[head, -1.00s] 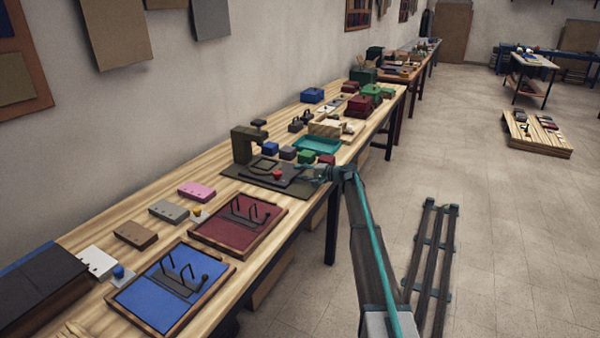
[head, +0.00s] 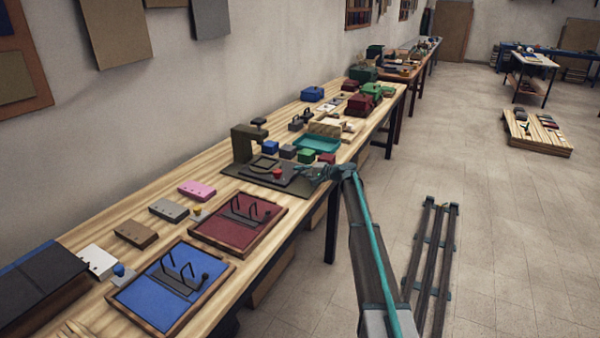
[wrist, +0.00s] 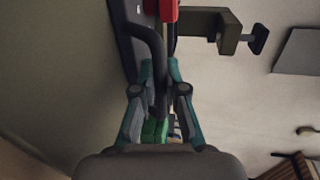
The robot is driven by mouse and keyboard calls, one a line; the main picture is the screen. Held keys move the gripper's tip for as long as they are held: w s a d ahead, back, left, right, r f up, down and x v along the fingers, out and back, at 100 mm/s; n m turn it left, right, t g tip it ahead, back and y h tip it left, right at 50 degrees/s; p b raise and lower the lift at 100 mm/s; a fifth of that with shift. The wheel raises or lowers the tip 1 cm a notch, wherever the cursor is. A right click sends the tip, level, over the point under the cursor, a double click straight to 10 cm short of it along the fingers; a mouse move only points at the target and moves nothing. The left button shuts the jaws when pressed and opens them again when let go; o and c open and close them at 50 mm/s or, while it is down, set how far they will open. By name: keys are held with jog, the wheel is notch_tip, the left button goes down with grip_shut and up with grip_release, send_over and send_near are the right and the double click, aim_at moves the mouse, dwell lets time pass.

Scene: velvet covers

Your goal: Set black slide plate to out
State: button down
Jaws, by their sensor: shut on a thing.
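The black slide plate (head: 292,181) lies on a dark base board (head: 236,174) by an olive press-like frame (head: 243,145) on the long wooden bench. A red knob (head: 278,173) stands at the plate. My gripper (head: 312,173) is at the plate's right end, beside the bench's front edge. In the wrist view my gripper's teal fingers (wrist: 159,80) are shut around a dark curved handle (wrist: 155,45) at the plate's edge. The red part (wrist: 168,10) shows just beyond it. The exact contact is partly hidden.
Small blue, purple, green and red blocks (head: 306,155) and a teal tray (head: 317,144) sit close behind the plate. A red tray (head: 204,235) and a blue tray (head: 140,300) with dark hooks lie nearer on the bench. The floor to the right is mostly clear.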

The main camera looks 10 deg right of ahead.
jog(key=b+v, duration=0.1)
jog(key=v, duration=0.2)
jog(key=f+b+v, duration=0.1)
jog(key=v, duration=0.2)
jog(key=f+b+v, duration=0.1)
jog(key=v, duration=0.3)
jog(key=shift+s+d+f, duration=0.1)
jog(key=shift+d, duration=0.05)
jog(key=c, duration=1.2)
grip_release()
jog(key=shift+s+d, duration=0.1)
jog(key=shift+d, duration=0.15)
jog(key=shift+a, duration=0.1)
jog(key=v, duration=1.2)
